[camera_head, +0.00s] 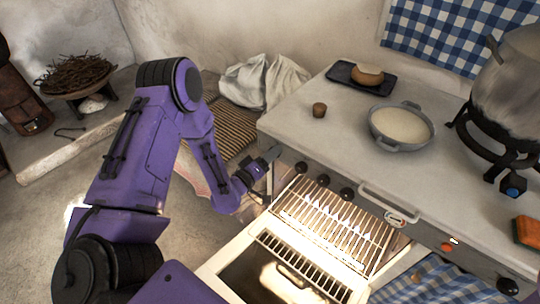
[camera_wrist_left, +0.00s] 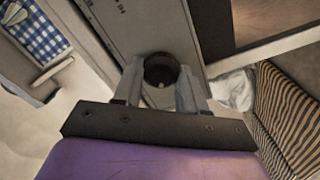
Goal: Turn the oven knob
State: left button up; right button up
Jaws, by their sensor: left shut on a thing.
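The stove's front panel carries several dark round knobs, among them a left one (camera_head: 301,167), a middle one (camera_head: 323,180) and another (camera_head: 347,194). My left gripper (camera_head: 270,158) is at the panel's left end. In the left wrist view a dark oven knob (camera_wrist_left: 160,68) sits between the two fingers of my left gripper (camera_wrist_left: 161,92), which is shut on it. The fingers and arm partly hide that end of the panel in the head view. My right gripper is not in view.
The oven door (camera_head: 235,262) hangs open below the panel, with a lit wire rack (camera_head: 335,222) inside.

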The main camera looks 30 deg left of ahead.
pick_arm(q)
jog(key=o, duration=1.1)
jog(key=shift+c, duration=0.2)
jog(key=s+b, duration=0.2)
jog(key=s, duration=0.8)
jog(key=shift+s+a, duration=0.25)
jog(key=shift+a, duration=0.2)
